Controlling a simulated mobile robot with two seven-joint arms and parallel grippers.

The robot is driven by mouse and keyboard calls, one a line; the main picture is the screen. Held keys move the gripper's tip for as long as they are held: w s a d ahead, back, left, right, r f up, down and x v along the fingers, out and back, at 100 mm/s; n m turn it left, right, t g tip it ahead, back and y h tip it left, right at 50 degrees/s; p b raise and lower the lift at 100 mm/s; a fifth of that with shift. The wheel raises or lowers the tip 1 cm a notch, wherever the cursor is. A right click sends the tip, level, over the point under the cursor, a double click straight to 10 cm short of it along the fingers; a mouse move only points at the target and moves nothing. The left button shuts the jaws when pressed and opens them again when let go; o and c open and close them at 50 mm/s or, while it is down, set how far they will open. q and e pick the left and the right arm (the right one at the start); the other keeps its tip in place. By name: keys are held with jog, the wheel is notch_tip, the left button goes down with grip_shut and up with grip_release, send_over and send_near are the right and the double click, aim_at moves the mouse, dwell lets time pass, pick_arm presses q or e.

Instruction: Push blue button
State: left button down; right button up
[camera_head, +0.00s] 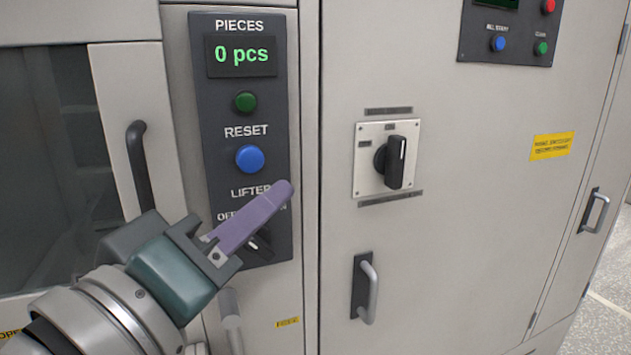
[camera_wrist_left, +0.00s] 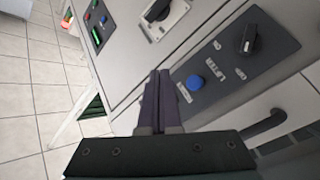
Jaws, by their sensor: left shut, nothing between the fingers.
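The blue button (camera_head: 249,158) sits on a dark control panel, below the word RESET and above the word LIFTER. It also shows in the left wrist view (camera_wrist_left: 195,83), just right of the fingertips. My left gripper (camera_head: 285,190) is shut and empty, with its purple fingers together. In the head view its fingertips lie below and to the right of the blue button, over the LIFTER label area. In the left wrist view the gripper (camera_wrist_left: 160,75) appears apart from the button. My right gripper is not in view.
A green button (camera_head: 245,102) and a display reading 0 pcs (camera_head: 241,56) are above. A black lifter knob (camera_head: 259,246) is partly hidden behind my gripper. A rotary switch (camera_head: 395,162), a door handle (camera_head: 367,289) and another panel with a blue button (camera_head: 498,44) are to the right.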

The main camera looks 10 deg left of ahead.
aim_at(245, 169)
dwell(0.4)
pick_arm(q)
jog(key=shift+w+a+b, duration=0.45)
jog(key=shift+w+a, duration=0.35)
jog(key=shift+w, duration=0.4)
jog(key=shift+w+a+b, duration=0.45)
jog(key=shift+w+a, duration=0.4)
jog(key=shift+w, duration=0.35)
jog(key=shift+w+a+b, duration=0.45)
jog(key=shift+w+a, duration=0.35)
jog(key=shift+w, duration=0.4)
jog(key=shift+w, duration=0.1)
jog(key=shift+w+a, duration=0.25)
